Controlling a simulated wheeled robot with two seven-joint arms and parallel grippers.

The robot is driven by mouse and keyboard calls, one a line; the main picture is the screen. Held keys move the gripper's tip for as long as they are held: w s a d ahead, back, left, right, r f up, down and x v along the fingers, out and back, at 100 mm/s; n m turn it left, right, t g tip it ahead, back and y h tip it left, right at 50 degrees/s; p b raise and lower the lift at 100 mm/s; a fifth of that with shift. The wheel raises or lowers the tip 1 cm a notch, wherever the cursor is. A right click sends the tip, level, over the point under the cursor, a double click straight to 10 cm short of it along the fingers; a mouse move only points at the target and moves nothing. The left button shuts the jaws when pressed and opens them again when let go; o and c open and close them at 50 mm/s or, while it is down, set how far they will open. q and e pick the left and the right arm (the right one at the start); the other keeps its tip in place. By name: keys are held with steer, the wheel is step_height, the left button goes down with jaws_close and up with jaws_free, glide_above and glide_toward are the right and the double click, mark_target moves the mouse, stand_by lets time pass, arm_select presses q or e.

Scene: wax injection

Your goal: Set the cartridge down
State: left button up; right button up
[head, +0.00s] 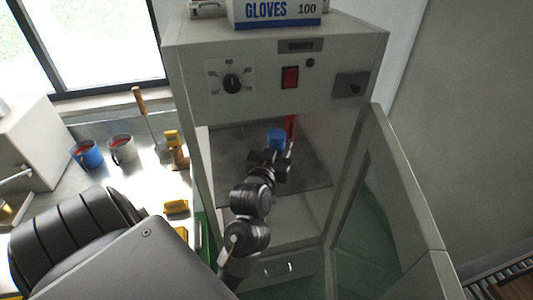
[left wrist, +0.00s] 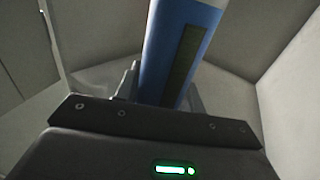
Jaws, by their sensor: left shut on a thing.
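The cartridge (head: 277,137) is a blue cylinder inside the open cabinet in the head view. In the left wrist view the cartridge (left wrist: 172,50) is blue with a dark strip along its side and a pale upper part. My left gripper (head: 272,153) reaches into the cabinet and is shut on the cartridge. Its fingers also show in the left wrist view (left wrist: 165,92), one on each side of the cartridge. The cartridge's lower end is hidden, so I cannot tell whether it touches the cabinet floor. My right gripper is not in view.
The cabinet (head: 270,50) has a dial, a red switch and a glove box (head: 277,12) on top. Its door (head: 405,190) stands open at right. A red upright thing (head: 291,127) is beside the cartridge. Cups (head: 121,148) and yellow items stand on the left bench.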

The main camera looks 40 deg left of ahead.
arm_select(q)
steer(key=w+a+f+p, duration=0.3)
steer(key=w+a+f, duration=0.5)
steer(key=w+f, duration=0.2)
step_height(320, 180, down, 3)
steer(key=shift+w+a+r, duration=0.1)
steer(key=shift+w+a, duration=0.2)
steer(key=shift+w, duration=0.1)
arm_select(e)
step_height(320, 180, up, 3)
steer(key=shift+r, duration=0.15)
arm_select(q)
steer(key=o, duration=1.2)
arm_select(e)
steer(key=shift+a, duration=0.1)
